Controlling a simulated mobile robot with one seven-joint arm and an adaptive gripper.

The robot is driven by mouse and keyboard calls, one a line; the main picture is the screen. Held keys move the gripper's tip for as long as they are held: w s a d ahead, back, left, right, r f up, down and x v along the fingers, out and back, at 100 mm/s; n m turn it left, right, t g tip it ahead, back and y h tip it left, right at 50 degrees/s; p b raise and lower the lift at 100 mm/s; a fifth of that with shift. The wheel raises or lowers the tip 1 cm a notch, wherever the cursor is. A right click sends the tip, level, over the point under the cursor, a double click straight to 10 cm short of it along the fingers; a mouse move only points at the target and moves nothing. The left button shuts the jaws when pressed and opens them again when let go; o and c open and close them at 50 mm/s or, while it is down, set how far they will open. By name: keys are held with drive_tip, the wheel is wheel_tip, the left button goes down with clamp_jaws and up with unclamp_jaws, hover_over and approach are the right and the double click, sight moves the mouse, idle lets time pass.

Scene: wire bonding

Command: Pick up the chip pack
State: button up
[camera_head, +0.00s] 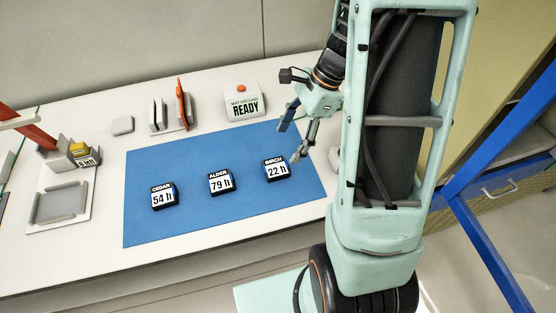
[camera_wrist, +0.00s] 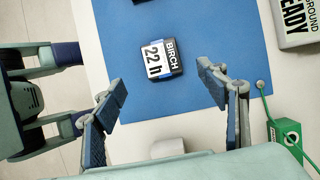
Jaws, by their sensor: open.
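Three small dark packs with white labels lie in a row on the blue mat (camera_head: 150,230). In the head view they are CEDAR 54 h (camera_head: 164,196), ALDER 79 h (camera_head: 221,182) and BIRCH 22 h (camera_head: 277,169). My gripper (camera_head: 290,143) is open and empty above the mat's right part, close to the BIRCH pack. In the wrist view the BIRCH pack (camera_wrist: 161,58) lies ahead of and roughly between the spread fingers (camera_wrist: 161,80), apart from both. Part of another dark pack shows at the top edge.
A white box reading MAT GROUND READY (camera_head: 243,104) with an orange button stands behind the mat. A rack (camera_head: 170,115) holds an orange-handled tool. A grey tray (camera_head: 61,203) is at left. A green box (camera_wrist: 285,135) with a green cord sits beside the mat.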

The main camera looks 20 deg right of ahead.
sight(276, 167)
drive_tip(key=x, duration=0.4)
drive_tip(key=shift+d+b+x, duration=0.2)
drive_tip(key=shift+b+x, duration=0.3)
drive_tip(key=shift+x, duration=2.3)
drive_tip(key=shift+w+f, duration=0.1)
drive_tip(key=c, duration=1.3)
